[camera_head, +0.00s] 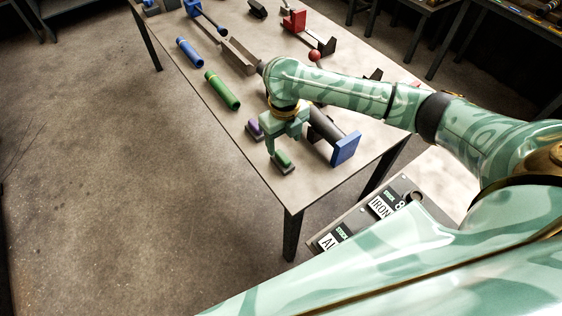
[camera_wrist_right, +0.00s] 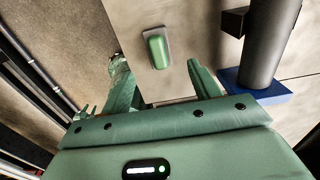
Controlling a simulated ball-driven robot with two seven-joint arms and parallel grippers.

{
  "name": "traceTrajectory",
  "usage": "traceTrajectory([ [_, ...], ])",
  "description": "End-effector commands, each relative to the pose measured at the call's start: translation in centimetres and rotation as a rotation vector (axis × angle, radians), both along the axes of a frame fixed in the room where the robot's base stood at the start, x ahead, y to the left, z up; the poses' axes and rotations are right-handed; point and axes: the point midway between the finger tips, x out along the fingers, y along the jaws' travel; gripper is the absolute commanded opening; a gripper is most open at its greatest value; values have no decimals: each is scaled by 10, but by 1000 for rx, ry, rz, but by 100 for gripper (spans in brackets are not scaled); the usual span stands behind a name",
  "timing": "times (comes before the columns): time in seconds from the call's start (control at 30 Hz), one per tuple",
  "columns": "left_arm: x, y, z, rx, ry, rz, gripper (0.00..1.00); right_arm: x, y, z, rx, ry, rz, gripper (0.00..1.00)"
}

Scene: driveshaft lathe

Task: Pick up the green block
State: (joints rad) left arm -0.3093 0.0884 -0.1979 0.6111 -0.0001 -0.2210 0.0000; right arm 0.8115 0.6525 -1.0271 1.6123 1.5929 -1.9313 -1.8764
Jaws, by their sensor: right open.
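The green block (camera_head: 284,159) sits on a grey base near the front corner of the table. It also shows in the right wrist view (camera_wrist_right: 158,51), ahead of the fingertips and between their lines. My right gripper (camera_head: 284,143) is open and empty, with its fingers pointing down close to the block. In the right wrist view my right gripper (camera_wrist_right: 157,72) has its two fingers wide apart, with bare table between them. I cannot tell the exact height of the fingertips above the block. My left gripper is not in view.
A purple block (camera_head: 254,129) sits just behind the green one. A green cylinder (camera_head: 222,91) and a blue cylinder (camera_head: 189,52) lie farther back along the table's left edge.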

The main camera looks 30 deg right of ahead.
Motion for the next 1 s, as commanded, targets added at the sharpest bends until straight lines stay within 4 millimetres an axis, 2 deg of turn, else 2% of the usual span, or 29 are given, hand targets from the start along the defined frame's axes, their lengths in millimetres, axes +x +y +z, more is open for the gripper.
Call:
traceTrajectory([
  [0.03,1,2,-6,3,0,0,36,0,0,-12,0,4,-2,62],
  [0.27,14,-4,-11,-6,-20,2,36,0,1,-30,0,1,-3,62],
  [0.5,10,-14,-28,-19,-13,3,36,0,7,-70,0,2,-4,62],
  [0.6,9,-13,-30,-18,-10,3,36,1,7,-76,0,-1,-4,62],
  [0.8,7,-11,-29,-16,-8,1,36,1,7,-75,0,-3,-4,62],
  [0.83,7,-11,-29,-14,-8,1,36,1,7,-75,0,-3,-4,59],
  [1.0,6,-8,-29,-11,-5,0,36,1,6,-75,-1,-2,-4,12],
])
